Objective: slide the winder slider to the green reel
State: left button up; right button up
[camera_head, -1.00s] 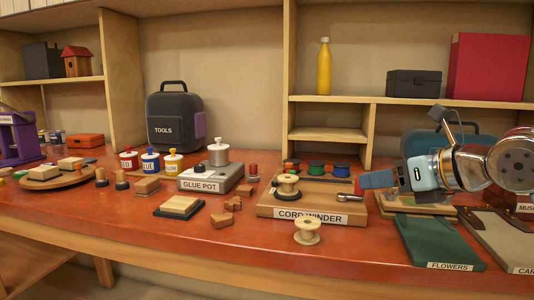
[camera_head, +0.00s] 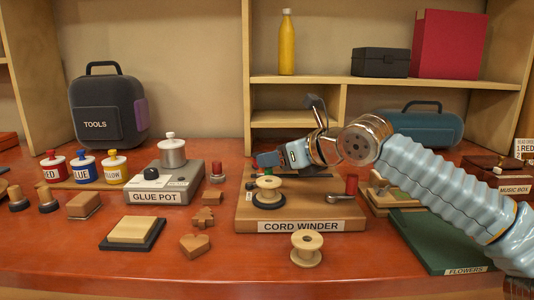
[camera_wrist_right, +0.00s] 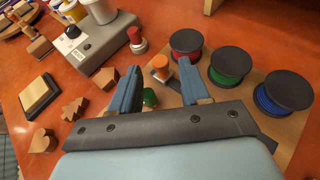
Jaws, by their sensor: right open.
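The cord winder (camera_head: 345,212) is a wooden board with a dark track bar (camera_head: 305,177) and a wooden spool on its left. In the right wrist view, the red reel (camera_wrist_right: 186,42), green reel (camera_wrist_right: 230,62) and blue reel (camera_wrist_right: 283,91) stand in a row; my arm hides them in the head view. My right gripper (camera_head: 263,160) is open above the board's back left. In the wrist view, an orange-topped knob (camera_wrist_right: 160,66), seemingly the winder slider, shows between its fingers, left of the red reel. Contact cannot be told. A small green piece (camera_wrist_right: 150,97) is nearer the palm.
The glue pot (camera_head: 166,179) stands left of the winder. A loose spool (camera_head: 307,248) and several wooden pieces, including a heart (camera_head: 195,246), lie in front. A red crank handle (camera_head: 351,184) rises at the board's right. The green flowers mat (camera_head: 440,243) lies further right.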

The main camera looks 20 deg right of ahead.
jog(key=shift+x, duration=1.45)
jog(key=shift+c, duration=0.3)
grip_shut()
